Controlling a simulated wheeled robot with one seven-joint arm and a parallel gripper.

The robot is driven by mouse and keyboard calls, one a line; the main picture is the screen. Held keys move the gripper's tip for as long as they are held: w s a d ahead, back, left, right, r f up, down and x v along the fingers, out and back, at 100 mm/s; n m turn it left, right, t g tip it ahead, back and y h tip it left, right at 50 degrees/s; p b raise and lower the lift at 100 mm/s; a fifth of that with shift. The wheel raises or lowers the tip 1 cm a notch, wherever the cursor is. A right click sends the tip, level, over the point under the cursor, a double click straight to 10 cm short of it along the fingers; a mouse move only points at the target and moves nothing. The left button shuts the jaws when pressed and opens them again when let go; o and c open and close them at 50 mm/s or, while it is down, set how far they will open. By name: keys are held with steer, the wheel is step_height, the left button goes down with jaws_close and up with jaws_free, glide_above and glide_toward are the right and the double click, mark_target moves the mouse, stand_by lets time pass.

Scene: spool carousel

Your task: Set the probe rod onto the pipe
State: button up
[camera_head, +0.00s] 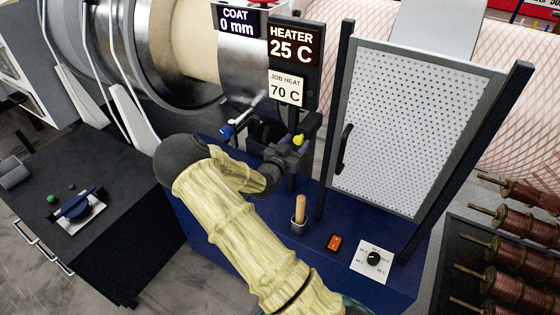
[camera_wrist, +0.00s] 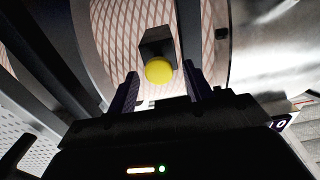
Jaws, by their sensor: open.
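My gripper (camera_wrist: 162,88) is open, with its two dark fingers apart in the wrist view. A yellow round knob (camera_wrist: 159,71) on a dark block shows between and beyond the fingers, with no visible contact. The yellow knob also shows in the head view (camera_head: 299,140), beside my dark wrist. A thin metal rod with a blue end (camera_head: 227,130) lies slantwise to its left, in front of the machine. I cannot tell for certain which part is the probe rod. The large pipe (camera_head: 195,40) is beige and steel at the upper left; a mesh-patterned section (camera_head: 490,50) shows at the right.
Signs (camera_head: 293,45) read heater 25 C, job heat 70 C and coat 0 mm. A perforated panel (camera_head: 410,120) stands right of my arm. A wooden handle (camera_head: 299,208), a red switch (camera_head: 334,242) and a dial (camera_head: 373,258) are on the blue bench. Several copper spools (camera_head: 525,225) are at the right.

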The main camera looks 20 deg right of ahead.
steer(key=b+v, duration=0.6)
steer(key=v, duration=1)
steer(key=shift+a, duration=0.2)
steer(key=shift+s+f, duration=0.1)
steer(key=shift+f, duration=0.05)
